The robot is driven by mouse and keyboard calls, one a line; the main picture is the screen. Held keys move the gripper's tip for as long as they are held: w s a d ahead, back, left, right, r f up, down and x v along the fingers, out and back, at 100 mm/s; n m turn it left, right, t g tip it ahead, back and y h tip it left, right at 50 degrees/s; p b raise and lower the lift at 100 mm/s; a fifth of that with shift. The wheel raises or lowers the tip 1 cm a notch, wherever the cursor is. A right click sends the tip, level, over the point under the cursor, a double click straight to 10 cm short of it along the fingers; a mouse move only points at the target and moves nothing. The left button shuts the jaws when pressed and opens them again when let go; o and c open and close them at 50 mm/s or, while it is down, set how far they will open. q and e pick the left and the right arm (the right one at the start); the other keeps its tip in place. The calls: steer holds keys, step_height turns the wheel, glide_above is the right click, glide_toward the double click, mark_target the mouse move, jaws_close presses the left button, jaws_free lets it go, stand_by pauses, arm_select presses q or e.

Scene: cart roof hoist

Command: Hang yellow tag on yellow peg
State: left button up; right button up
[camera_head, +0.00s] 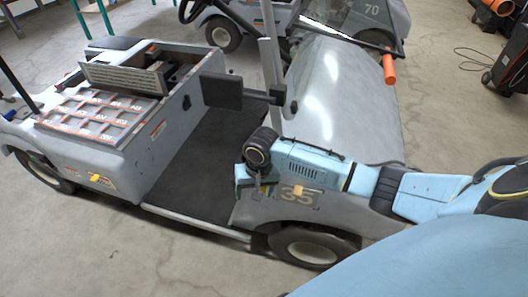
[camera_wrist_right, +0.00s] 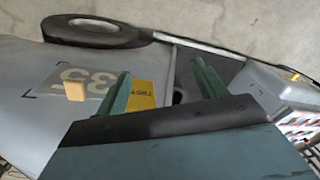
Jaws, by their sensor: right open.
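My right gripper (camera_head: 255,188) reaches in from the right beside the grey cart's front side panel. Its two teal fingers stand apart in the right wrist view (camera_wrist_right: 162,68). A yellow tag with dark lettering (camera_wrist_right: 142,95) shows there beside and partly behind the left finger; I cannot tell whether it touches. A tan-yellow peg-like block (camera_head: 298,190) sticks out over the number 35 on the panel, also in the wrist view (camera_wrist_right: 75,90). A small yellow piece (camera_head: 95,178) is on the cart's rear side; its shape is too small to tell. My left gripper is not in view.
The grey cart (camera_head: 345,90) has a dark floor (camera_head: 205,150), a rear deck with a red-and-white compartment tray (camera_head: 90,112) and a front wheel (camera_head: 310,247) below my arm. A second cart (camera_head: 370,15) stands behind. Concrete floor is free in front.

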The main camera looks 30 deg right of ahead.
steer(key=w+d+r+m, duration=0.1)
steer(key=r, duration=0.1)
steer(key=w+d+r+m, duration=0.1)
steer(key=d+r, duration=0.1)
steer(key=r, duration=0.1)
steer(key=w+d+r+m+g+h, duration=0.1)
steer(key=d+r, duration=0.1)
steer(key=r, duration=0.1)
steer(key=shift+r, duration=0.25)
steer(key=shift+w+d, duration=0.2)
steer(key=shift+d, duration=0.05)
step_height(320, 180, down, 6)
steer(key=shift+r+b, duration=0.15)
steer(key=shift+b, duration=0.45)
steer(key=shift+f, duration=0.75)
steer(key=c, duration=0.7)
steer(key=shift+c, duration=1.3)
steer(key=shift+o, duration=1.1)
steer(key=c, duration=0.4)
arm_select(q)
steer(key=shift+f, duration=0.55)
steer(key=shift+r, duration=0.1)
